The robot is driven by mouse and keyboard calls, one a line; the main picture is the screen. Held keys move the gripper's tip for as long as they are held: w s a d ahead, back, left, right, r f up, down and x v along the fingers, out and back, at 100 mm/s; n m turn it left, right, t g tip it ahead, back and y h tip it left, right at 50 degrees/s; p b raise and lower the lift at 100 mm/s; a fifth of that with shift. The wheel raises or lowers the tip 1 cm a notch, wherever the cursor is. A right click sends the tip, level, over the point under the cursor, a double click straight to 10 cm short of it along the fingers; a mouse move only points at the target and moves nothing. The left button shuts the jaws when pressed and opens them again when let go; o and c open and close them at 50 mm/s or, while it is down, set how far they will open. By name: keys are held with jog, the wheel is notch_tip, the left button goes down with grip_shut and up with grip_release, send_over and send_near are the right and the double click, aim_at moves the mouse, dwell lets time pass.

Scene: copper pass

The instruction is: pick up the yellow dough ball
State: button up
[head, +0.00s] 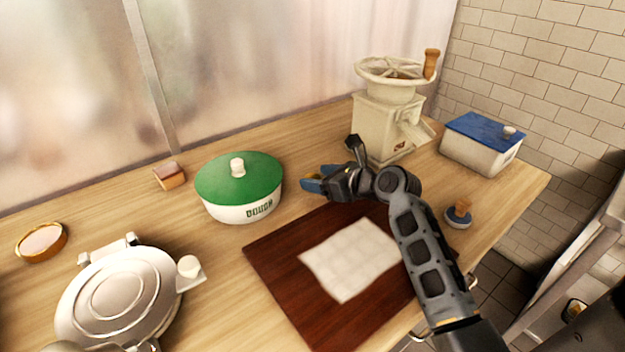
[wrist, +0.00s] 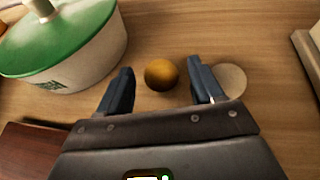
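The yellow dough ball (wrist: 161,74) lies on the wooden counter in the wrist view, between and slightly beyond the two blue fingers. My gripper (wrist: 160,84) is open, with a gap between the ball and each finger. In the head view my gripper (head: 312,180) is low over the counter, just right of the green-lidded dough pot; the ball is mostly hidden there by the fingers.
The green-lidded pot (head: 240,188) stands close to the left. A pale disc (wrist: 231,79) lies behind the right finger. A grinder (head: 388,125) stands behind right. A dark red board (head: 275,250) with a white cloth (head: 350,260) lies in front.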

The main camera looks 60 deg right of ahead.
jog(key=c, duration=1)
